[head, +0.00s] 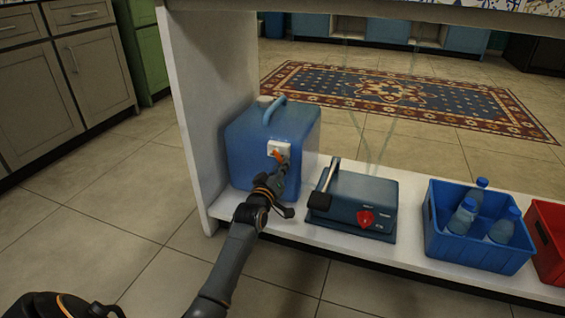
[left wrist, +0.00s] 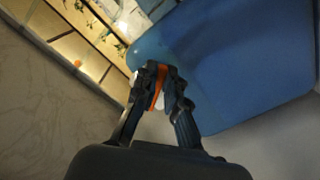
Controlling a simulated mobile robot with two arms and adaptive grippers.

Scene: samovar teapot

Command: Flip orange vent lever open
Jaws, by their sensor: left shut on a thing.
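The orange vent lever (head: 276,154) sits on a small white plate (head: 273,148) on the front of a blue box (head: 247,150) with a handle on top. The box stands on a low white shelf. My left gripper (head: 284,163) reaches up to the lever from below. In the left wrist view the fingers of my left gripper (left wrist: 158,88) are shut on the orange lever (left wrist: 157,90), beside the blue box (left wrist: 235,60). The fingers hide part of the lever. My right gripper cannot be made out in the head view.
A dark blue device (head: 352,200) with a red knob (head: 366,217) stands right of the blue box. Further right are a blue crate (head: 475,258) with several bottles and a red crate (head: 547,240). A white side panel (head: 208,100) is close on the left.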

